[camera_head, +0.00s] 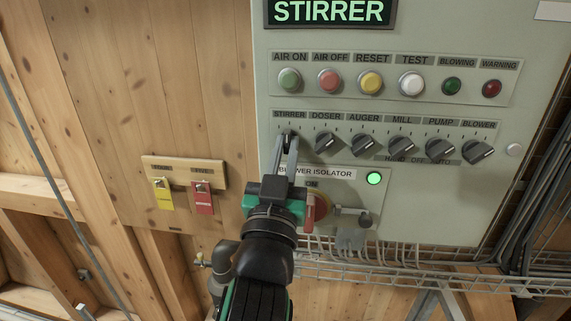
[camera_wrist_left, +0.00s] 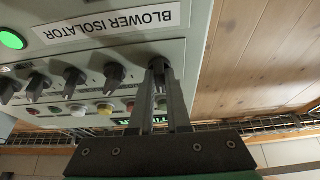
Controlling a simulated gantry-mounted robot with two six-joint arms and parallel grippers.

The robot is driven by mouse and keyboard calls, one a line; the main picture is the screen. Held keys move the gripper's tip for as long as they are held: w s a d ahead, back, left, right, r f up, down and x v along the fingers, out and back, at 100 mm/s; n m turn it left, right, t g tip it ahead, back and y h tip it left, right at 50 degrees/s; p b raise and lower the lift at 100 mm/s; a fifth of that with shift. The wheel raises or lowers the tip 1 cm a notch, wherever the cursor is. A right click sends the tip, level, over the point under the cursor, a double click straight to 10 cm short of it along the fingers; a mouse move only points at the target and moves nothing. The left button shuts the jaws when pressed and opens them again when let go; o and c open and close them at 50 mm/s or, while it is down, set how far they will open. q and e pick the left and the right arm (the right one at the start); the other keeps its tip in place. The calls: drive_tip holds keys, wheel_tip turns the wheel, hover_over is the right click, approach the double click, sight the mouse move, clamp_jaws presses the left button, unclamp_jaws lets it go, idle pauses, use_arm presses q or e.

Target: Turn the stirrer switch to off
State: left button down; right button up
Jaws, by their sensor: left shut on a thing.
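The stirrer switch (camera_head: 288,132) is the leftmost black rotary knob in the row on the grey-green control panel (camera_head: 400,25). The label STIRRER is above it. My left gripper (camera_head: 287,141) reaches up from below and is shut on this knob. The wrist view, upside down, shows the fingertips (camera_wrist_left: 159,68) on either side of the knob. The fingers hide most of the knob, so I cannot tell its exact setting. HAND, OFF and AUTO are printed below the row. My right gripper is in neither view.
The doser knob (camera_head: 325,142) sits close to the right, with several similar knobs beyond. The red isolator handle (camera_head: 316,208) is below, partly behind my gripper. Yellow (camera_head: 163,195) and red (camera_head: 202,199) tags hang left.

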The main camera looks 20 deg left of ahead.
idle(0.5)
use_arm(q)
drive_tip(key=c, duration=0.9)
unclamp_jaws()
drive_tip(key=shift+s+f, duration=0.1)
drive_tip(key=shift+s+d+f, duration=0.15)
drive_tip(key=shift+s, duration=0.15)
drive_tip(key=v, duration=1)
drive_tip(key=shift+s, duration=0.35)
